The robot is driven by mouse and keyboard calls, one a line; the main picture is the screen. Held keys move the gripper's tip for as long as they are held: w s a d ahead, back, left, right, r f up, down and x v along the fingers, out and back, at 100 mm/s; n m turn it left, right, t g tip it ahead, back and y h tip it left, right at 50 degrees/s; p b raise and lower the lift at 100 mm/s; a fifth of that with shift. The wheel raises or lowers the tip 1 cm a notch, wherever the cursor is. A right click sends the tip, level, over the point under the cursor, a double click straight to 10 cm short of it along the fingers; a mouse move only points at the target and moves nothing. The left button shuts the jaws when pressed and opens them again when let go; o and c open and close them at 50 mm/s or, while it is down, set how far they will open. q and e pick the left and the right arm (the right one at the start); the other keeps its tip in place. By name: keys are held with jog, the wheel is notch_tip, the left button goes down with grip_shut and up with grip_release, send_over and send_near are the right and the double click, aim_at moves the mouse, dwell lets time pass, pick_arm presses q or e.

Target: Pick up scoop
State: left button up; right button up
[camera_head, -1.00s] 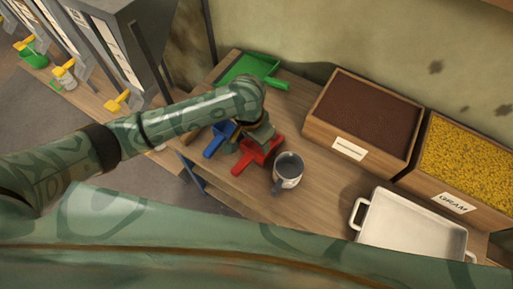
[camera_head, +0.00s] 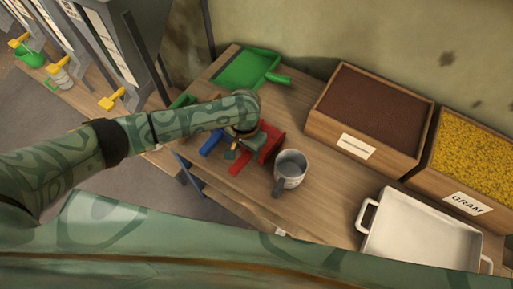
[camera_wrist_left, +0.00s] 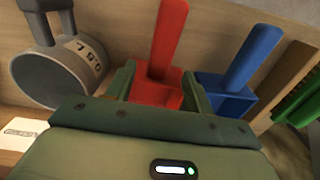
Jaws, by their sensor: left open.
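A red scoop (camera_head: 270,143) lies on the wooden table beside the metal mug. Its handle points toward the near edge. In the left wrist view the red scoop (camera_wrist_left: 163,60) stands between the two fingers of my left gripper (camera_wrist_left: 160,90), with its handle extending away past them. My left gripper (camera_head: 243,150) is low over the table, open, its fingers on both sides of the scoop; contact cannot be told. A blue scoop (camera_head: 211,139) lies just left of it and also shows in the left wrist view (camera_wrist_left: 240,75). My forearm partly hides both scoops. My right gripper is out of view.
A grey mug (camera_head: 291,165) stands close to the right of the red scoop. A green dustpan (camera_head: 245,70) lies at the back. A brown-filled wooden box (camera_head: 350,145), a box labelled GRAM (camera_head: 468,204) and a white tray (camera_head: 365,215) occupy the right side.

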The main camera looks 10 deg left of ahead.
aim_at(247, 154)
pick_arm(q)
notch_tip(247, 154, down, 4)
jog(key=shift+f+b, duration=0.1)
jog(key=shift+b, duration=0.8)
grip_shut()
jog(key=shift+r+p, duration=0.45)
jog(key=shift+r, duration=0.3)
jog(key=s+r+p, duration=0.9)
jog(key=s+r, duration=0.2)
jog(key=s, duration=0.3)
jog(key=shift+d+r, duration=0.3)
jog(key=shift+r, duration=0.1)
